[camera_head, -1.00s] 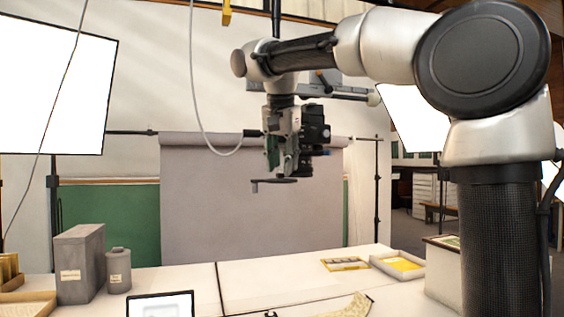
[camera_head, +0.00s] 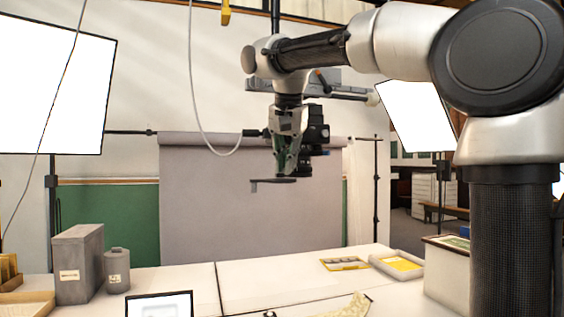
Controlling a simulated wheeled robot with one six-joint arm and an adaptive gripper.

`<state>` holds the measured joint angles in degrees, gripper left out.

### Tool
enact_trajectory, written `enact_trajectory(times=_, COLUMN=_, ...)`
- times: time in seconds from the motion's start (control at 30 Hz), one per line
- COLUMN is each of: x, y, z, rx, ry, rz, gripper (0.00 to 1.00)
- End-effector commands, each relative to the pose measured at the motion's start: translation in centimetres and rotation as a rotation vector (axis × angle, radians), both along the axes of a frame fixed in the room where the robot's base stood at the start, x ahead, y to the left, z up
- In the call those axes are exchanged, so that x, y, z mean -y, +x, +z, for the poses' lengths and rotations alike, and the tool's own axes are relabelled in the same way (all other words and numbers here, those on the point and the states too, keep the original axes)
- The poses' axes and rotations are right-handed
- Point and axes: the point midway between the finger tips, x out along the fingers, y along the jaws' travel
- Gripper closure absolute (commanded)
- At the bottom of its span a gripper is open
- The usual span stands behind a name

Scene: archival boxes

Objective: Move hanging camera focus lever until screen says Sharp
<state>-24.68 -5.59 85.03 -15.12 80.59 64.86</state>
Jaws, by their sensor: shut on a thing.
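The hanging camera (camera_head: 318,135) is a dark body facing down at mid-picture, partly hidden behind my gripper. Its focus lever (camera_head: 268,182) is a thin dark bar sticking out to the left under the camera, with a small tab at its left end. My gripper (camera_head: 287,171) points down at the right part of the lever and is shut on it; the fingertips are small and the exact contact is hard to make out. The screen (camera_head: 160,304) stands at the bottom edge, cut off, and no text on it shows.
Two grey containers, a box (camera_head: 78,265) and a canister (camera_head: 117,270), stand on the table at left. A tray with yellow contents (camera_head: 402,264) lies at right. A white cable (camera_head: 194,90) hangs left of the camera. The table's middle is mostly clear.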

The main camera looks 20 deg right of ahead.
Motion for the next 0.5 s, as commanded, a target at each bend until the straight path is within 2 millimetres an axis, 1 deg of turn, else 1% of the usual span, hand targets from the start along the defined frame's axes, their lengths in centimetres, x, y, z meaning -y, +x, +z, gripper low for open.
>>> enact_trajectory(times=0.1, x=0.92, y=-0.57, z=0.06, rx=0.002, ry=0.001, rz=0.075, gripper=1.00)
enact_trajectory(times=0.2, x=1.30, y=-0.77, z=0.01, rx=0.001, ry=0.001, rz=0.131, gripper=0.99)
enact_trajectory(times=0.27, x=1.21, y=-0.74, z=-0.01, rx=0.000, ry=0.000, rz=0.129, gripper=0.88)
enact_trajectory(times=0.3, x=1.20, y=-0.73, z=-0.02, rx=0.000, ry=0.000, rz=0.129, gripper=0.81)
enact_trajectory(times=0.37, x=1.20, y=-0.73, z=-0.02, rx=0.000, ry=0.000, rz=0.129, gripper=0.70)
enact_trajectory(times=0.4, x=1.20, y=-0.73, z=-0.02, rx=0.000, ry=0.000, rz=0.129, gripper=0.66)
enact_trajectory(times=0.5, x=1.20, y=-0.74, z=0.00, rx=0.000, ry=0.000, rz=0.128, gripper=0.66)
